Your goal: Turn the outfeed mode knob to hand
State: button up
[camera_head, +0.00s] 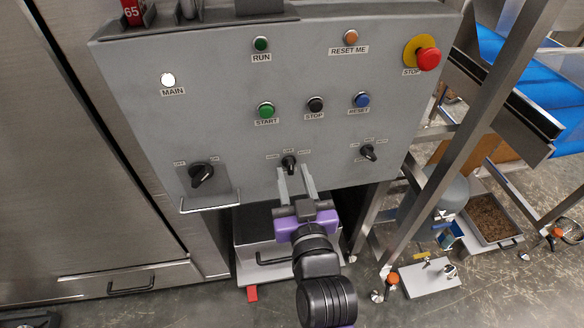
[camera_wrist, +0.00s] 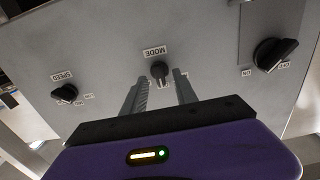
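The mode knob (camera_head: 289,162) is a small black rotary knob low in the middle of the grey control panel. Small labels sit around it, seemingly HAND at left, OFF at top and AUTO at right. Its handle looks roughly upright, but the exact setting is hard to read. In the wrist view the knob (camera_wrist: 159,71) shows upside down, under a MODE label. My gripper (camera_head: 296,174) is open and empty, its fingers pointing at the panel. In the wrist view the fingertips (camera_wrist: 162,76) lie on either side of the knob; I see no contact.
The panel (camera_head: 220,120) also carries an OFF/ON switch (camera_head: 201,175) at left with a metal guard bar (camera_head: 211,205) below it. A speed knob (camera_head: 368,152) is at right. Start (camera_head: 266,110), stop (camera_head: 316,104) and reset (camera_head: 361,100) buttons are above, with a red emergency stop (camera_head: 428,57).

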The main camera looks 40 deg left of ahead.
jog(key=shift+x, duration=0.85)
jog(key=shift+c, duration=0.4)
grip_shut()
jog(key=shift+f+n+b, duration=0.1)
jog(key=shift+n+b, duration=0.2)
jog(key=shift+b, duration=0.05)
jog(key=n+b, duration=0.2)
jog(key=shift+f+n+b, duration=0.1)
jog(key=shift+n+b, duration=0.2)
jog(key=shift+n, duration=0.1)
jog(key=n+b, duration=0.2)
jog(key=n, duration=0.2)
jog(key=shift+s+b, duration=0.1)
jog(key=shift+b, duration=0.2)
jog(key=shift+a+n+b, duration=0.1)
jog(key=shift+n+b, duration=0.5)
jog(key=shift+n, duration=0.6)
